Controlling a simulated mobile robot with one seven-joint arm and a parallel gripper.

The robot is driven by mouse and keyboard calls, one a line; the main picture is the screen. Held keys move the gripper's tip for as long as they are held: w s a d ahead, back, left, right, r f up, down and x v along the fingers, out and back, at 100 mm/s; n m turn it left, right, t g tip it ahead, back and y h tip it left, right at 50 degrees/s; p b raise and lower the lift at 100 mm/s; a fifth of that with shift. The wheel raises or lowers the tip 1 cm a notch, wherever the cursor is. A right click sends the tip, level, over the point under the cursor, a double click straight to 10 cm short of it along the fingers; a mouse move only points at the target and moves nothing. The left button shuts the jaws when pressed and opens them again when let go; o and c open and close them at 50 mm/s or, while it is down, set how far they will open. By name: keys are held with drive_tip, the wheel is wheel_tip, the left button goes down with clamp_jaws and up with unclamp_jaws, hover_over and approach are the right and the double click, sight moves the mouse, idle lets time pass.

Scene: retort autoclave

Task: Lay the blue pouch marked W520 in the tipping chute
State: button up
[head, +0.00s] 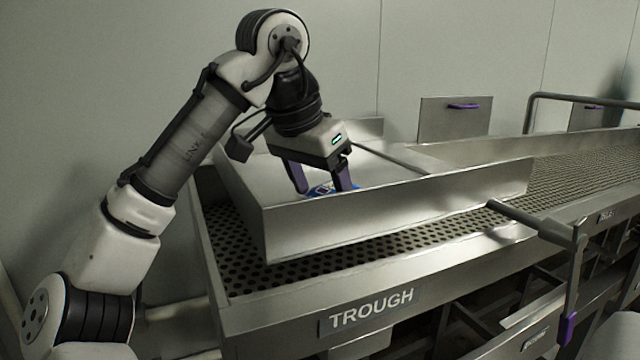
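The tipping chute (390,222) is a shallow bare-metal tray with raised walls, set over the perforated trough. A blue pouch (322,189) shows just above the chute's near wall, inside the chute. Only its upper edge is visible; the wall hides the rest, and its marking cannot be read. My gripper (322,188) points down into the chute, right at the pouch. Its two purple fingers stand well apart, with blue showing between them and past the right finger. The fingertips are partly hidden, so contact with the pouch cannot be made out.
The perforated trough (235,255), labelled TROUGH, surrounds the chute. A mesh conveyor (575,165) runs off to the right. A lever with a purple grip (567,328) stands at the front right. A panel with a purple handle (463,107) is on the back wall.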

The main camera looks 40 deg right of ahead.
drive_tip(key=w+v, duration=0.1)
drive_tip(key=v, duration=1.2)
drive_tip(key=shift+s+r+p, duration=0.35)
drive_tip(key=shift+s+r, duration=0.05)
drive_tip(key=shift+s, duration=0.1)
drive_tip(key=shift+a, duration=0.1)
